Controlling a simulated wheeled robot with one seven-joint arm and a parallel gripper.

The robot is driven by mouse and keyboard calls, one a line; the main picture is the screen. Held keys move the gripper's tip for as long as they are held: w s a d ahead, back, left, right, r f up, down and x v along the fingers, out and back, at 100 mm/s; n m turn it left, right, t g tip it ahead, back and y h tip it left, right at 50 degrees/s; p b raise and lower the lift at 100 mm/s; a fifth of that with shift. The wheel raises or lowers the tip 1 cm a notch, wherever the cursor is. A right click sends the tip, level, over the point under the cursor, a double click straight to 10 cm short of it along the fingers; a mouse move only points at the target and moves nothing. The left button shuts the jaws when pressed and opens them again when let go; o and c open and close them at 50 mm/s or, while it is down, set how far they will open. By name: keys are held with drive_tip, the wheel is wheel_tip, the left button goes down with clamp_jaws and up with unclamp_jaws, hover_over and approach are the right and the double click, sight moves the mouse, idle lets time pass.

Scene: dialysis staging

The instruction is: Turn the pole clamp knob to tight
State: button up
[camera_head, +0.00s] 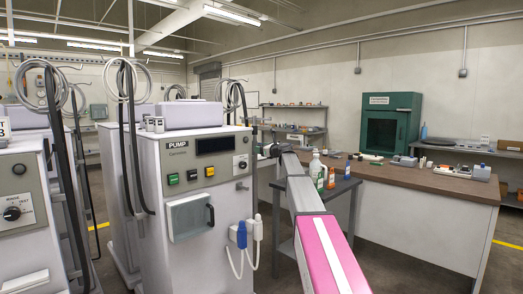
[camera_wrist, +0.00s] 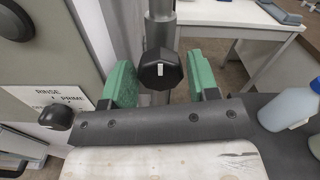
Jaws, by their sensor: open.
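The pole clamp knob (camera_wrist: 151,77) is a dark faceted knob with a short white mark near its middle, in the centre of the wrist view. It sits in front of a grey vertical pole (camera_wrist: 160,10). My gripper (camera_wrist: 160,66) is open, with one green-padded finger left of the knob and one right of it. Gaps show on both sides, so neither pad appears to touch the knob. In the head view my gripper (camera_head: 269,150) is small at the far end of my arm, beside the PUMP machine (camera_head: 165,180); the knob cannot be made out there.
In the wrist view, a machine panel with a RINSE/PRIME label (camera_wrist: 52,97) and a black knob (camera_wrist: 57,117) is close on the left. Bottles (camera_wrist: 288,108) stand at the right. A small dark table (camera_head: 342,186) and a long brown-topped bench (camera_head: 425,178) lie right of the machine.

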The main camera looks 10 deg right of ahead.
drive_tip(key=v, duration=1)
drive_tip(key=shift+s+d, duration=0.2)
drive_tip(key=shift+s, duration=0.1)
drive_tip(key=s+a+f+n+g+h, duration=0.1)
drive_tip(key=s+a+f+n+g, duration=0.25)
drive_tip(key=s+f, duration=0.55)
drive_tip(key=s+a+f+n+g+h, duration=0.2)
drive_tip(key=s+f+n, duration=0.25)
drive_tip(key=f, duration=0.85)
drive_tip(key=s+a+f+n+g+h, duration=0.1)
drive_tip(key=s+a+f+n+g, duration=0.2)
drive_tip(key=s+f+n, duration=0.55)
drive_tip(key=s+f+n+g+h, duration=0.3)
drive_tip(key=s+f+n, duration=0.2)
drive_tip(key=s+f, duration=0.5)
drive_tip(key=s+d+f+n+g+h, duration=0.1)
drive_tip(key=s+f+n+g+h, duration=0.2)
drive_tip(key=s+f, duration=0.7)
drive_tip(key=s+n, duration=0.2)
drive_tip(key=s, duration=0.3)
drive_tip(key=shift+s+d+f+h, duration=0.25)
drive_tip(key=shift+f+h, duration=0.05)
drive_tip(key=shift+f, duration=0.05)
